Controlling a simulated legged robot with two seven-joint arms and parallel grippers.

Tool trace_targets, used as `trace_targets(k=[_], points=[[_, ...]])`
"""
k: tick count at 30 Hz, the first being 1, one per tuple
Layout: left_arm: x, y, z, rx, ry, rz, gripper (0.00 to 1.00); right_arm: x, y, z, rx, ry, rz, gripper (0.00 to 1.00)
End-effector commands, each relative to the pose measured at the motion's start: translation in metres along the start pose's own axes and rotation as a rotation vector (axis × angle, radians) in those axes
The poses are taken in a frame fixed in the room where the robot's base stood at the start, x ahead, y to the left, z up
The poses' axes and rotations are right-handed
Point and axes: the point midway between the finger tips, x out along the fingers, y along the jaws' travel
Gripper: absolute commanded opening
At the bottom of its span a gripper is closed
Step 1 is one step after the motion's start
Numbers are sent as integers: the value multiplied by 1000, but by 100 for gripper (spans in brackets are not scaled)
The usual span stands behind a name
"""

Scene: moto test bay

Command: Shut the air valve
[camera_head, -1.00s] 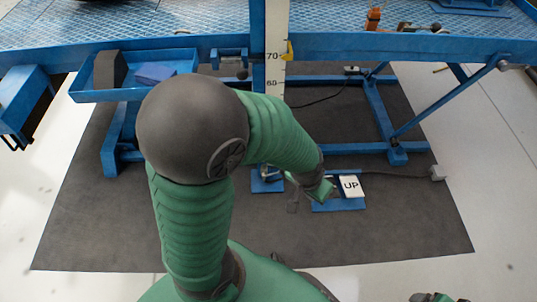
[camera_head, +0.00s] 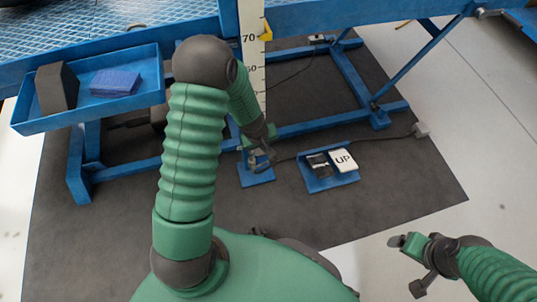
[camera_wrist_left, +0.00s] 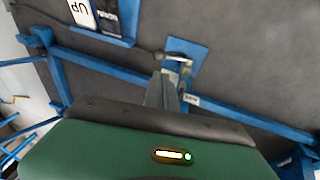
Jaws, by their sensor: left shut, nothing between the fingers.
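The air valve (camera_wrist_left: 186,70) appears to be the small metal fitting with a pale lever on a blue floor plate (camera_wrist_left: 181,46), in the left wrist view. In the head view its blue plate (camera_head: 258,178) lies at the foot of the lift, left of the pedals. My left gripper (camera_head: 264,155) is over this plate and partly hides the valve. In the left wrist view its grey fingers (camera_wrist_left: 170,88) are shut and empty, close beside the fitting; I cannot tell whether they touch it. My right gripper (camera_head: 402,262) is at the lower right, away from the valve; its jaw state is unclear.
A blue pedal plate with a white UP pedal (camera_head: 343,160) and a black pedal (camera_head: 318,163) lies right of the valve. A blue tray (camera_head: 150,98) holds a dark block and a blue block. Blue lift legs (camera_head: 378,116) surround the area. Dark mat (camera_head: 400,185) is clear at right.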

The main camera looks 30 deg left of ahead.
Motion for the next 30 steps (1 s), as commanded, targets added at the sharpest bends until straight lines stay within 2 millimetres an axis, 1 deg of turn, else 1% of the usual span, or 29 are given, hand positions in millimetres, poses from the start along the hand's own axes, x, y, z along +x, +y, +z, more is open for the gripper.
trace_targets(k=[5, 12, 16, 18, 21, 23, 30], points=[[32, -1, 2, 4, -1, 0, 0, 22, 0, 5, 0, 0, 0, 83], [87, -1, 2, 5, 0, 0, 0, 56, 0, 13, 0, 0, 0, 83], [113, -1, 2, 6, 0, 0, 0, 74, 0, 17, 0, 0, 0, 83], [124, 0, 2, 6, 1, 1, 0, 82, 0, 19, 0, 0, 0, 83], [133, 0, 2, 6, 0, 0, 0, 88, 0, 21, 0, 0, 0, 83], [135, 0, 1, 6, 0, 1, 0, 90, 0, 21, 0, 0, 0, 83], [135, 1, 0, 6, 1, 1, 0, 89, 0, 21, 0, 0, 0, 83]])
